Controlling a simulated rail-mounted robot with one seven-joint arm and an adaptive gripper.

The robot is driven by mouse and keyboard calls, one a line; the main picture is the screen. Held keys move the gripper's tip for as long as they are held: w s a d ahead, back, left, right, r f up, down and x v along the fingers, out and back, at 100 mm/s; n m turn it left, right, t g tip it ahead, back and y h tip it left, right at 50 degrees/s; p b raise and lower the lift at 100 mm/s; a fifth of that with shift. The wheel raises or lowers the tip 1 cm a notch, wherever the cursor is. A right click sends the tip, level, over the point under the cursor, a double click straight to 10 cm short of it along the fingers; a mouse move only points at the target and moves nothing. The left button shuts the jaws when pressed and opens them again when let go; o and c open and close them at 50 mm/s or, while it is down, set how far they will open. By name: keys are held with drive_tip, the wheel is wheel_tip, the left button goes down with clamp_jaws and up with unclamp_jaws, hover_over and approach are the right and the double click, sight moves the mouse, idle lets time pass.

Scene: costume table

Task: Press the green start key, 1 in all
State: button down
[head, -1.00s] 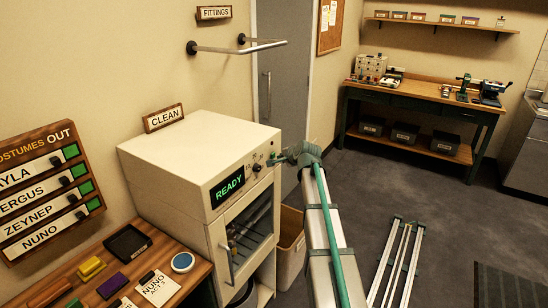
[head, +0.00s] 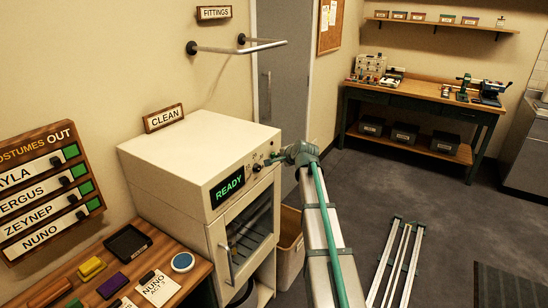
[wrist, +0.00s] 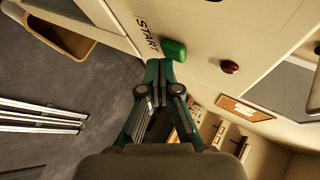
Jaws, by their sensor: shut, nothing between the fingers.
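The green start key (wrist: 173,50) shows in the wrist view on the pale front of the machine, beside the printed word START. My gripper (wrist: 160,64) is shut and empty, and its fingertips are right at the near edge of the key. I cannot tell whether they touch it. In the head view my gripper (head: 273,160) is at the upper right of the cream machine's front (head: 220,217), and the key is hidden there. The machine's display (head: 228,187) reads READY in green.
A red button (wrist: 230,67) is close to the green key. A bin (head: 290,245) stands beside the machine. A folded stand (head: 398,262) lies on the otherwise open floor.

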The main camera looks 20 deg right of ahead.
drive_tip(key=shift+w+a, duration=0.25)
drive_tip(key=shift+w, duration=0.15)
idle(0.7)
idle(0.3)
drive_tip(key=shift+s+d, duration=0.5)
drive_tip(key=shift+s, duration=0.25)
drive_tip(key=shift+s+d, duration=0.1)
drive_tip(key=shift+s+d+b, duration=0.2)
drive_tip(key=shift+s+d, duration=0.5)
drive_tip(key=shift+s, duration=0.25)
drive_tip(key=shift+s+d+b, duration=0.15)
drive_tip(key=shift+s+d, duration=0.55)
drive_tip(key=shift+s, duration=0.25)
